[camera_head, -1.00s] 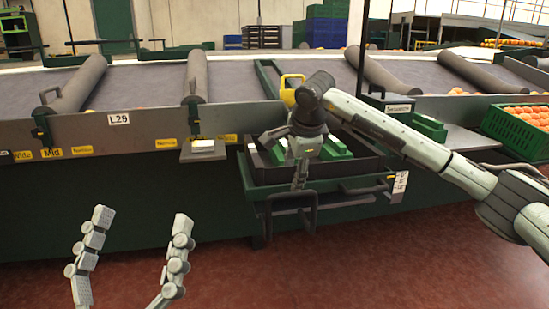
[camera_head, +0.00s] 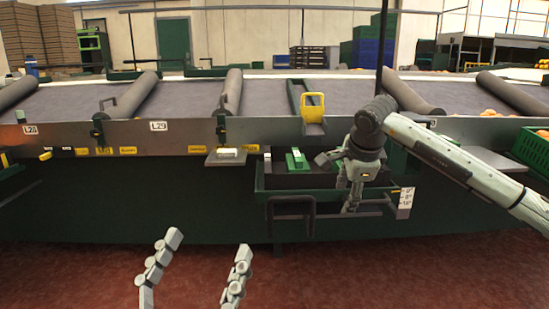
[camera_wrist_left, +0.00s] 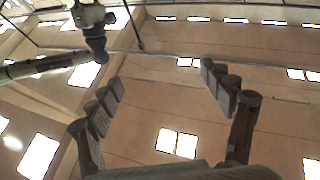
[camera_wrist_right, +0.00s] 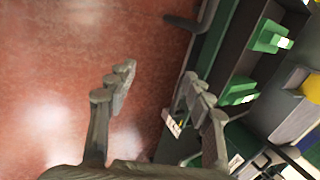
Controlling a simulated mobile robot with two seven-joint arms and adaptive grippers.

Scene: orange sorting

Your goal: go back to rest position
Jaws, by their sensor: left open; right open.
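My left gripper (camera_head: 208,243) is at the bottom of the head view, its two fingers apart with nothing between them, pointing upward over the red floor. In the left wrist view its open fingers (camera_wrist_left: 163,80) face the ceiling and roof windows. My right arm comes in from the right in the head view. My right gripper (camera_head: 350,200) hangs pointing down in front of the dark tray shelf (camera_head: 270,178) on the machine. In the right wrist view its fingers (camera_wrist_right: 160,85) are apart and empty, with floor to the left and the shelf to the right.
A long conveyor machine (camera_head: 120,195) with rollers spans the view. A green block (camera_head: 296,160) lies in the shelf, and a yellow handle part (camera_head: 313,107) stands above it. A green crate (camera_head: 535,150) is at the far right. The red floor (camera_head: 330,270) in front is clear.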

